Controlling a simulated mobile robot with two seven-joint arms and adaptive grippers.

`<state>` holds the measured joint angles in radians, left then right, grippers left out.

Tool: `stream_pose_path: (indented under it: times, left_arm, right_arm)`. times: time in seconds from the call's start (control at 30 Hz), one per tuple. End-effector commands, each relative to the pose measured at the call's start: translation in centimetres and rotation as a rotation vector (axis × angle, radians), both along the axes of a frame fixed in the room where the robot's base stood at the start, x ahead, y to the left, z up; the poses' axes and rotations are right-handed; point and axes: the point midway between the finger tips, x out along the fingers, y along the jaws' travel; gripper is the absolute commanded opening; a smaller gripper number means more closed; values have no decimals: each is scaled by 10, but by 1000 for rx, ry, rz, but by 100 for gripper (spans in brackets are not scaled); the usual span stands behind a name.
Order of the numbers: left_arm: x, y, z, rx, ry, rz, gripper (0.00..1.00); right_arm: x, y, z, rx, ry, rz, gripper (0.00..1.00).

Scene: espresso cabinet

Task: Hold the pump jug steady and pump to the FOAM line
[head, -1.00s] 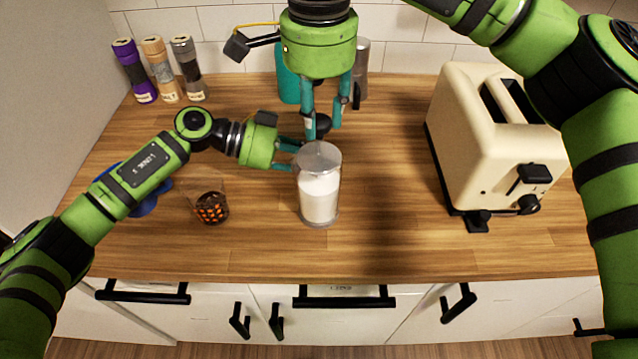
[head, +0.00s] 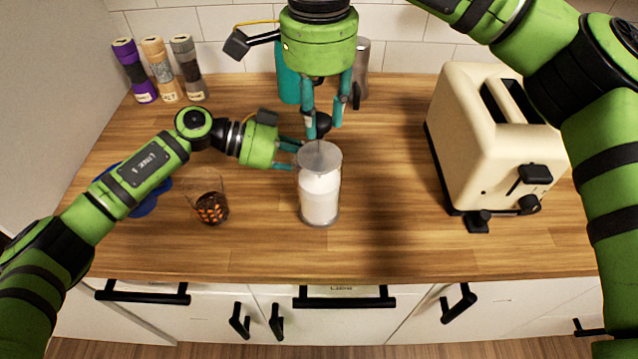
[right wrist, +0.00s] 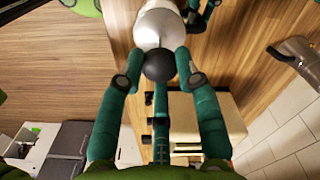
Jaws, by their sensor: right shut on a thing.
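The pump jug (head: 319,200) is a clear cylinder with white contents and a grey lid, standing upright on the wooden counter. Its lid also shows in the right wrist view (right wrist: 160,28). My right gripper (head: 322,129) comes down from above and is shut on the black pump knob (head: 323,122), which also sits between the fingers in the right wrist view (right wrist: 158,65). My left gripper (head: 292,154) is at the jug's upper left side. Its fingertips are partly hidden by the jug, so its grip is unclear. No FOAM line is readable.
A glass with dark and orange contents (head: 212,208) stands left of the jug, near a blue item (head: 145,203) behind my left arm. A cream toaster (head: 490,140) stands right. Several grinders (head: 160,70) stand at the back left. The front counter is clear.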

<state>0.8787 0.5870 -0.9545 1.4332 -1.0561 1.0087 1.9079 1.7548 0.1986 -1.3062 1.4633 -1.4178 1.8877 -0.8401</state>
Motion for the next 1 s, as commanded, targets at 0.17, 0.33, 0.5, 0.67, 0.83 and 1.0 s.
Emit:
stream_pose_path:
  times: [0.17,0.33,0.5,0.67,0.83,1.0]
  left_arm:
    - [-2,0,-2,4,1,-6,0]
    - [-2,0,-3,4,1,-6,0]
    - [-2,-1,-2,3,1,-7,0]
    - [-2,-1,-2,2,1,-8,0]
    - [-2,-1,-1,2,1,-8,0]
    - [-3,-1,-1,1,0,-9,0]
  right_arm:
    - [2,0,19,5,-9,-3,2]
    - [2,0,17,4,-7,-3,2]
    - [2,0,2,1,-5,-4,2]
    - [1,0,-14,0,-4,-2,2]
    - [2,-1,-29,1,-4,-3,2]
    - [2,-1,-32,0,-5,-4,2]
